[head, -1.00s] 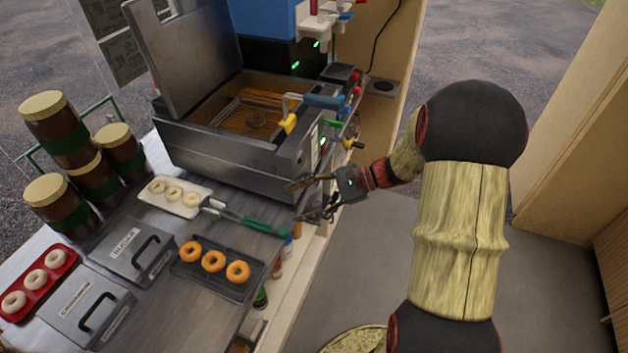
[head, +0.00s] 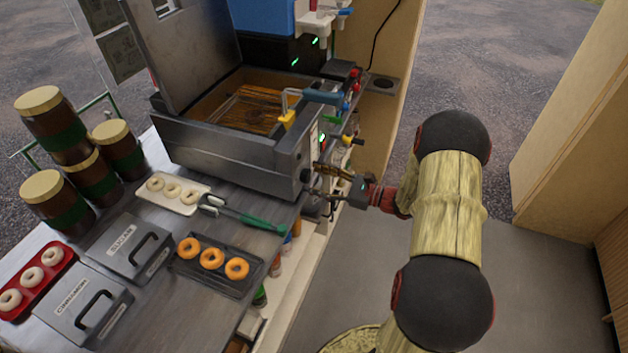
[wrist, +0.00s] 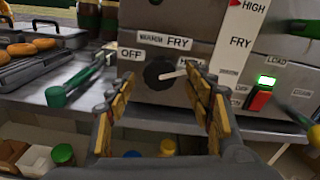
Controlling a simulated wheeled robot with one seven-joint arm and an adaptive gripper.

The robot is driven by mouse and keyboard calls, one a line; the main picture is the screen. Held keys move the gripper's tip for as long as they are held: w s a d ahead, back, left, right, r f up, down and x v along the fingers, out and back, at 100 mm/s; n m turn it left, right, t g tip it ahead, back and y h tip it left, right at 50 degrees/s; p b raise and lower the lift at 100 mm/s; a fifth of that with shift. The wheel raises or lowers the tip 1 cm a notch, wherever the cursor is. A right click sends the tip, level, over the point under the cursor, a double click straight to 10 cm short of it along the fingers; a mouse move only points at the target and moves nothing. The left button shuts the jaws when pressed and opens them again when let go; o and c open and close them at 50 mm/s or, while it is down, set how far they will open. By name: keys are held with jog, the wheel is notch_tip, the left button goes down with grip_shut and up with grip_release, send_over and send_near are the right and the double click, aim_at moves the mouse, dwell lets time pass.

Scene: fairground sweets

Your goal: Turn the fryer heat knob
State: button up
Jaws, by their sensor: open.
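The fryer heat knob (wrist: 157,75) is black and round, on the fryer's grey front panel. It sits straight ahead between my fingertips in the wrist view. A pale pointer on it reaches right, towards a label partly hidden by my right finger. OFF is at its left, WARM and FRY above. My gripper (wrist: 160,84) is open, with one finger on each side of the knob in the picture; I cannot tell whether either touches it. In the head view my gripper (head: 318,182) is at the front corner of the fryer (head: 215,150).
A red switch (wrist: 259,100) and lit green lamp (wrist: 266,80) are right of the knob. Green-handled tongs (head: 245,218) lie on the counter to the left. A black tray (head: 218,277) holds orange doughnuts. Bottles (wrist: 63,154) stand on a shelf below. The floor beside the counter is clear.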

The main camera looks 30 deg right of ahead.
jog(key=shift+w+a, duration=0.25)
jog(key=shift+w, duration=0.15)
jog(key=shift+c, duration=0.2)
jog(key=c, duration=1.1)
